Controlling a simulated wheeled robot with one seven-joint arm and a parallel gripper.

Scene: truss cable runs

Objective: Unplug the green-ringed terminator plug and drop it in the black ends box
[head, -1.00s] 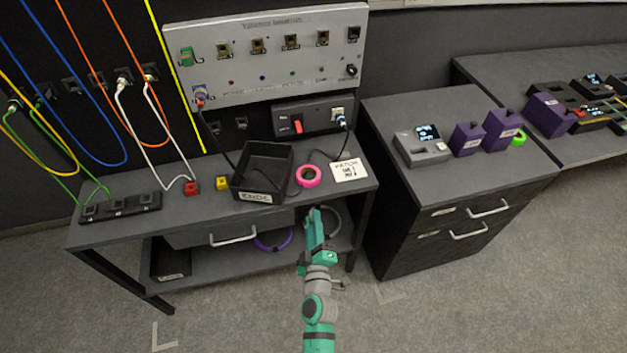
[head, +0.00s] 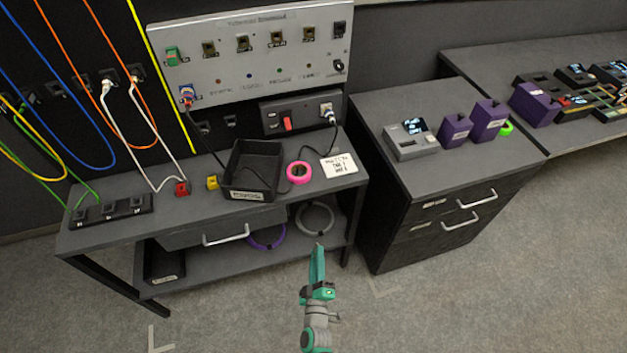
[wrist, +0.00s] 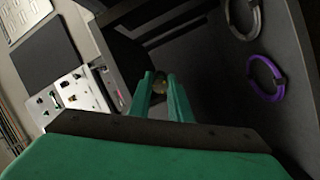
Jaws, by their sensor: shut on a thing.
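My gripper (head: 318,250) is in front of the bench, below its top and over the floor. In the wrist view its two green fingers (wrist: 160,80) are shut on a small dark thing (wrist: 159,88) with a yellowish spot; I cannot tell what it is. A green-marked piece (head: 172,56) is at the upper left of the grey panel (head: 225,82); I cannot tell whether it is a plug or a socket. The black ends box (head: 255,194), open on top with a white label, stands on the bench, up and left of my gripper. Its floor looks empty.
A pink ring (head: 298,173), a white card (head: 339,165), a yellow block (head: 212,182) and a red block (head: 182,188) lie around the box. Cables hang at the left. A drawer cabinet (head: 440,215) stands right. Purple (head: 266,237) and grey (head: 316,218) coils are below the bench top.

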